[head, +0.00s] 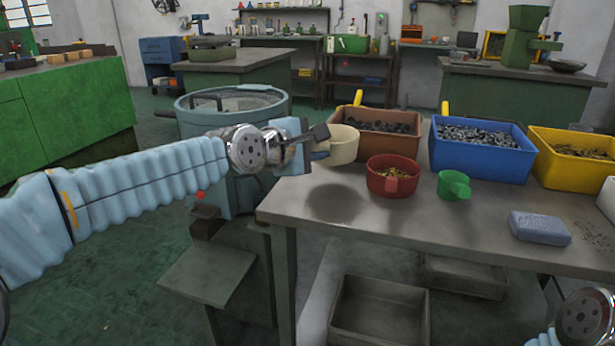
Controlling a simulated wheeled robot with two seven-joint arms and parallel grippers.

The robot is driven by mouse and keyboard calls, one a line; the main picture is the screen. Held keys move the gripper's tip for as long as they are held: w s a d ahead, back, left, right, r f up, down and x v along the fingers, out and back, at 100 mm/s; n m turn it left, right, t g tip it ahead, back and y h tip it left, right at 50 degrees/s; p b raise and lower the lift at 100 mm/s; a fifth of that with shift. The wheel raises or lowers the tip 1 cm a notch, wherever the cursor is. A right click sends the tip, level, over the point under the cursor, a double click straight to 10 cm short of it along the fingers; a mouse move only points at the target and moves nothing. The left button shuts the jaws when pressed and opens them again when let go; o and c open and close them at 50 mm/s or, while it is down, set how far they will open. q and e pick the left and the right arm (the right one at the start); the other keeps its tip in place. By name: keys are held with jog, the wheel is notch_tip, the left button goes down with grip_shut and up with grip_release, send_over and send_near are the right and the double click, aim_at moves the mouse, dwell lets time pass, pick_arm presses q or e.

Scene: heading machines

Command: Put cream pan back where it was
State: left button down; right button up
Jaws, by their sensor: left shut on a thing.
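The cream pan (344,146) is a small round scoop-like pan, held in the air above the near left part of the grey metal table (430,232). A dark round shadow lies on the table below it. My left gripper (318,142) is at the pan's left side and is shut on it; the grip itself is partly hidden by the fingers. A red pan (391,182) with small brass-coloured pieces in it and a green pan (453,186) stand on the table to the right. My right arm shows at the bottom right, but its fingers are out of view.
A brown bin (374,143), a blue bin (482,166) and a yellow bin (582,172) of metal parts line the table's back. A grey-blue block (539,229) lies at the right. A round blue-green machine tub (195,124) stands left of the table.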

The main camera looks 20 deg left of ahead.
pick_arm(q)
jog(key=f+b, duration=0.1)
jog(key=f, duration=0.1)
jog(key=w+a+f+b, duration=0.1)
jog(key=f+b, duration=0.1)
jog(key=w+a+f+b, duration=0.1)
jog(key=f+b, duration=0.1)
jog(key=f, duration=0.1)
jog(key=shift+w, duration=0.15)
jog(key=shift+r, duration=0.1)
pick_arm(e)
notch_tip(320, 180, down, 7)
jog(key=d, duration=0.1)
jog(key=shift+w+d+r, duration=0.2)
jog(key=shift+w+d, duration=0.15)
jog(key=shift+f, duration=0.1)
pick_arm(q)
jog(key=c, duration=1.3)
grip_release()
jog(key=o, duration=0.5)
jog(key=shift+c, duration=0.2)
